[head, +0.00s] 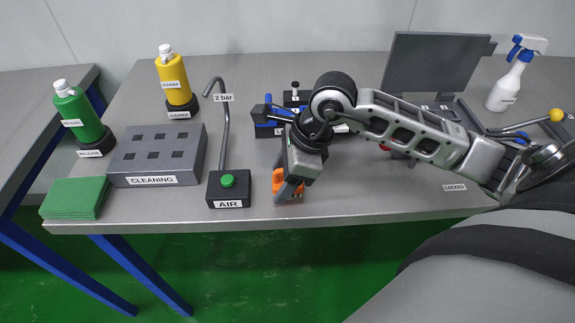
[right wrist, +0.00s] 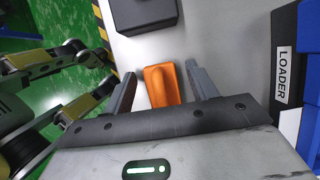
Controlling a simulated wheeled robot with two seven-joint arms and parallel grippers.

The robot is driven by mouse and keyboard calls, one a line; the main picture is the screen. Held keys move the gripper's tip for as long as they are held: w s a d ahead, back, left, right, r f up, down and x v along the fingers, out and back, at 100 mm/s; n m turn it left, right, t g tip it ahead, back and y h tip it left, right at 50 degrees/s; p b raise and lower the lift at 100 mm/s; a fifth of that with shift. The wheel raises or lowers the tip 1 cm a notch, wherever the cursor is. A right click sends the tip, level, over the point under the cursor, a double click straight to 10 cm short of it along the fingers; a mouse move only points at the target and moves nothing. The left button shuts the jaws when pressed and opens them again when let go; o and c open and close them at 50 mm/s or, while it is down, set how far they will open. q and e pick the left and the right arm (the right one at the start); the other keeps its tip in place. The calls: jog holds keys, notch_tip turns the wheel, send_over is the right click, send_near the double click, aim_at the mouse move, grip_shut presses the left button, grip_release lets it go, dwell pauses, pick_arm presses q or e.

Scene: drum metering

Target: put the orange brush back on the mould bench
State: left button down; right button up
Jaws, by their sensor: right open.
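The orange brush (head: 279,181) is on the grey mould bench (head: 360,193), near its front edge, right of the AIR box. In the right wrist view the orange brush (right wrist: 162,85) lies between the two fingers of my right gripper (right wrist: 162,88), with a gap on each side. My right gripper (head: 287,187) is open and low over the brush in the head view, hiding part of it. Whether the brush stands or lies flat is hard to tell. My left gripper is not in view.
The AIR box (head: 229,190) with a green button stands just left of the brush. A grey CLEANING block (head: 158,158) and green pads (head: 76,198) are further left. The blue LOADER item (head: 268,120) is behind my gripper. Bare bench lies to the right.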

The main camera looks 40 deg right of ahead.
jog(key=shift+d+r, duration=0.15)
jog(key=shift+r, duration=0.25)
pick_arm(q)
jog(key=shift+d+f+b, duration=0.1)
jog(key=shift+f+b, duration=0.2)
jog(key=shift+b, duration=0.45)
pick_arm(e)
jog(key=v, duration=1.1)
jog(key=shift+r, duration=0.25)
jog(key=shift+s, duration=0.1)
